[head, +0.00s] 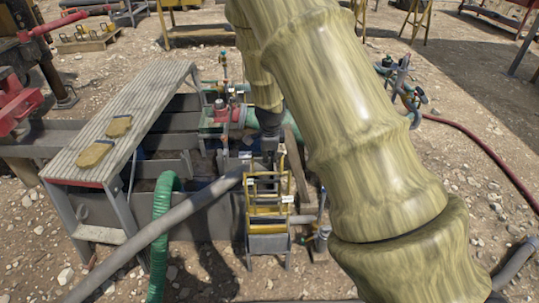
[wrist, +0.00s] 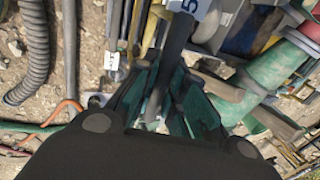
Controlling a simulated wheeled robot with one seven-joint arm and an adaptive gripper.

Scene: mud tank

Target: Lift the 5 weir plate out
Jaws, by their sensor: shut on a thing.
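My gripper (head: 268,150) hangs at the back of a narrow frame of yellow-edged weir plates (head: 265,208) in the head view. In the wrist view its dark green fingers (wrist: 160,100) are shut around a dark bar, the handle of the 5 weir plate (wrist: 177,40). A white tag with a 5 (wrist: 188,6) shows at the top edge there. The plate's lower part is hidden, and I cannot tell whether it is clear of its slot.
A grey walkway (head: 130,120) with tan gloves (head: 95,154) stands at left. A grey pipe (head: 160,230) and green hose (head: 163,215) lie before it. Red and green valve fittings (head: 230,112) are behind the frame. Gravel at right is mostly open.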

